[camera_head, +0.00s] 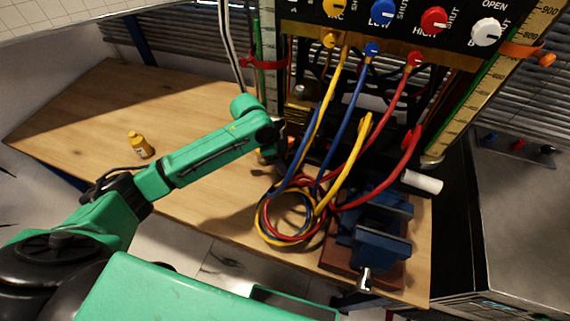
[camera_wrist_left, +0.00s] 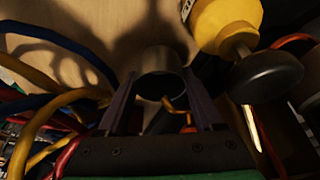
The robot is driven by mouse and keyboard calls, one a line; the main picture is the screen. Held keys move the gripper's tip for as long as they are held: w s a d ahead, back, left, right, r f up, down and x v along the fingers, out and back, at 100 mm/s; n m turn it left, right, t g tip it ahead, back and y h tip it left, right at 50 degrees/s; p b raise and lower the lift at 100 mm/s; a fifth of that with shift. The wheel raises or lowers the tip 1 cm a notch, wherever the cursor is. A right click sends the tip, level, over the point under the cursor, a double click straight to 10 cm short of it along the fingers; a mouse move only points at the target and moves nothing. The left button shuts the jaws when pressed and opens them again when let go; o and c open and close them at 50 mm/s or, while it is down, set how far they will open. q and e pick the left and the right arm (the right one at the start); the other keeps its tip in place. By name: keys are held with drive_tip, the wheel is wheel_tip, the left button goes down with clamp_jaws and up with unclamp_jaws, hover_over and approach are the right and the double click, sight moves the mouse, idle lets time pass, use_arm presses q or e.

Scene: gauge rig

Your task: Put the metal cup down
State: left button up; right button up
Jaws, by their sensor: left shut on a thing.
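The metal cup (camera_wrist_left: 160,58) shows in the left wrist view as a dull grey cylinder with its dark round opening toward the camera. My left gripper (camera_wrist_left: 158,100) is shut on it, with one dark finger at each side. Wood-coloured surface shows behind the cup; I cannot tell if the cup touches it. In the head view my green left arm reaches from the left to beside the hoses, and its wrist (camera_head: 268,150) is near the rig. The cup cannot be made out clearly there. My right gripper is not in view.
Yellow, blue and red hoses (camera_head: 300,215) loop down from the gauge panel (camera_head: 400,25). A blue vise (camera_head: 375,235) stands at the table's front right.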

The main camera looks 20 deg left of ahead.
use_arm(q)
drive_tip(key=shift+s+f, duration=0.1)
drive_tip(key=shift+f, duration=0.7)
drive_tip(key=shift+s, duration=0.1)
drive_tip(key=o, duration=1.4)
drive_tip(key=shift+f, duration=0.1)
drive_tip(key=shift+c, duration=0.2)
drive_tip(key=v, duration=1.2)
drive_tip(key=shift+d, duration=0.1)
